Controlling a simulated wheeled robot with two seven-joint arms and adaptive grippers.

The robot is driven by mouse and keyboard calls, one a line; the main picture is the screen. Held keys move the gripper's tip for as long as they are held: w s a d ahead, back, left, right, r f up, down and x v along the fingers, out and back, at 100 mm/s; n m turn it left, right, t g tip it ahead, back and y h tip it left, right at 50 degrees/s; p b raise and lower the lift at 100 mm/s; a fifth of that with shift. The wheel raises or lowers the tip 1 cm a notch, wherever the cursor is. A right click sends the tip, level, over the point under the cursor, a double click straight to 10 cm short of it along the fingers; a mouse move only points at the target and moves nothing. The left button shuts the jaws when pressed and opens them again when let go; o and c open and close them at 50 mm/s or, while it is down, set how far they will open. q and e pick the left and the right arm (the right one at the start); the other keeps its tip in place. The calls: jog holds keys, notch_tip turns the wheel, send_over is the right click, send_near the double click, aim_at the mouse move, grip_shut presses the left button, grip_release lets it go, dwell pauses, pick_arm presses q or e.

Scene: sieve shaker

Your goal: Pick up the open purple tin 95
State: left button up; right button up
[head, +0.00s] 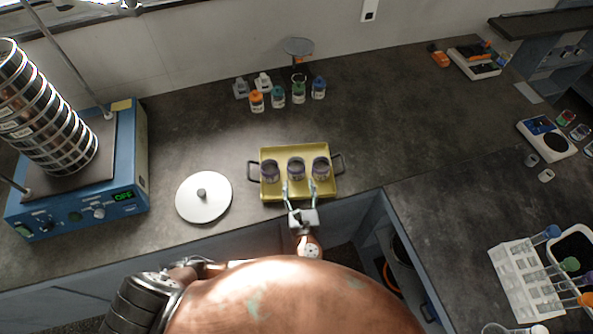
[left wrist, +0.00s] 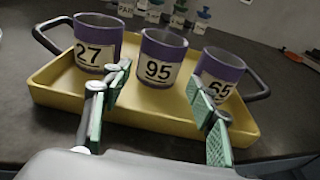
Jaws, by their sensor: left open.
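The open purple tin 95 (head: 296,170) stands upright in the middle of the yellow tray (head: 326,194); its label faces my left wrist view (left wrist: 163,48). Open purple tin 27 (head: 269,171) stands to its left and open purple tin 65 (head: 320,168) to its right. My left gripper (head: 299,187) is open and empty at the tray's near edge. In the left wrist view its green-padded fingers (left wrist: 160,78) are spread wide, with tin 95 beyond and between them, apart from both. The left finger overlaps part of tin 27 in that view, the right finger part of tin 65. My right gripper is out of view.
A white round lid (head: 204,205) lies left of the tray. The sieve shaker (head: 76,170) stands at far left. Several small bottles (head: 278,96) stand behind the tray. Dark handles (head: 254,171) stick out at the tray's sides.

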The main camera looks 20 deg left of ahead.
aim_at(297, 177)
pick_arm(q)
jog(key=x, duration=0.6)
jog(key=shift+w+a+f+b, duration=0.15)
jog(key=shift+w+b, duration=0.05)
jog(key=shift+b, duration=0.2)
jog(key=shift+c, duration=0.5)
jog(key=c, duration=0.8)
